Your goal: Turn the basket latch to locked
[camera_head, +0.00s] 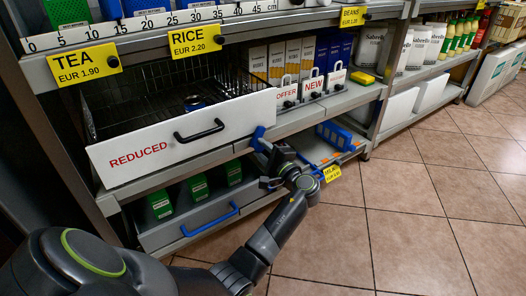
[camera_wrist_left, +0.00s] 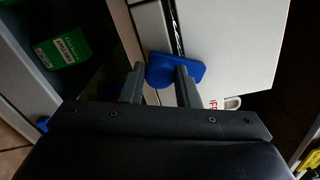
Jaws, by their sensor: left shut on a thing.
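The wire basket (camera_head: 150,92) sits on the middle shelf behind a white front panel (camera_head: 225,112) that reads REDUCED and has a black handle. The blue latch (camera_head: 258,139) is at the panel's right edge. It also shows in the left wrist view (camera_wrist_left: 160,70), with a rounded part and a flat arm pointing right. My left gripper (camera_head: 267,150) is at the latch from the front right. In the left wrist view its two fingers (camera_wrist_left: 162,82) are on either side of the latch, shut on it. The gripper partly hides the latch in the head view.
Below, a drawer with a blue handle (camera_head: 210,220) holds green boxes (camera_head: 160,204). A blue tray (camera_head: 338,134) lies on the lower shelf at right. White tags (camera_head: 311,86) stand right of the basket. The tiled floor (camera_head: 400,220) in front is clear.

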